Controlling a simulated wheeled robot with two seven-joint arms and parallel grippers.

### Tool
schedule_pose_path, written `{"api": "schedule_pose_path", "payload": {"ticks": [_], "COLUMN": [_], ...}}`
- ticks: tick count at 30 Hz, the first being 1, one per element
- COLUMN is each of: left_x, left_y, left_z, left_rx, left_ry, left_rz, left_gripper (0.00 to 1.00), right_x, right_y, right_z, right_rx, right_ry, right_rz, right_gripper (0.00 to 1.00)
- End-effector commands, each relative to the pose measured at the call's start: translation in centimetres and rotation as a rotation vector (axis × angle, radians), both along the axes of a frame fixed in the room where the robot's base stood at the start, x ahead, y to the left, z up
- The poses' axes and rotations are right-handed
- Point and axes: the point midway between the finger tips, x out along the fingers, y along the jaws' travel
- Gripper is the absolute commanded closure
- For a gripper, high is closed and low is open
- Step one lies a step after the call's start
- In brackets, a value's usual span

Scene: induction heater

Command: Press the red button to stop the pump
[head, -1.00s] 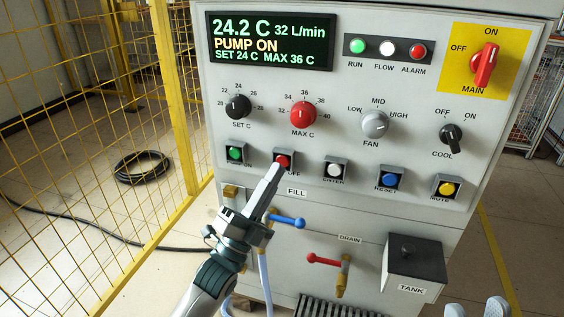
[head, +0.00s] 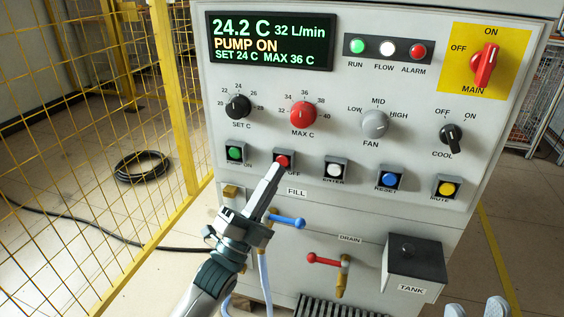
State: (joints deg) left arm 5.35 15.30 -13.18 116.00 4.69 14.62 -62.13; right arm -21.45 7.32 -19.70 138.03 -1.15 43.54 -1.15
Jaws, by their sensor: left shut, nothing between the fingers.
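The red button (head: 282,160) sits in a dark square housing on the sloped panel, above a label partly hidden by my gripper. My left gripper (head: 277,170) is shut and empty, its fingertips at the lower edge of the red button. I cannot tell whether they touch it or whether it is pressed in. The display (head: 271,41) reads PUMP ON, 24.2 C and 32 L/min.
A green button (head: 235,153) is left of the red one, a white button (head: 334,170) right. Below are a blue valve lever (head: 287,220), a red lever (head: 323,259) and a tank box (head: 415,262). A yellow mesh fence (head: 90,120) stands left.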

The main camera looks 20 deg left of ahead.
Motion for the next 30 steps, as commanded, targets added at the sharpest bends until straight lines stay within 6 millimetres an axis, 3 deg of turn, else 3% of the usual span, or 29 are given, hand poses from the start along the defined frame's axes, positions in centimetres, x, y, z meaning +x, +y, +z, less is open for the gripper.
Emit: {"api": "schedule_pose_path", "payload": {"ticks": [30], "left_x": [1.06], "left_y": [-0.03], "left_z": [0.01], "left_rx": [0.0], "left_ry": [0.0], "left_rz": [0.0], "left_gripper": [1.0], "right_x": [0.03], "right_y": [-0.03], "right_z": [0.32], "right_rx": [0.01], "right_ry": [0.001], "right_rz": [-0.004], "right_gripper": [0.69]}}
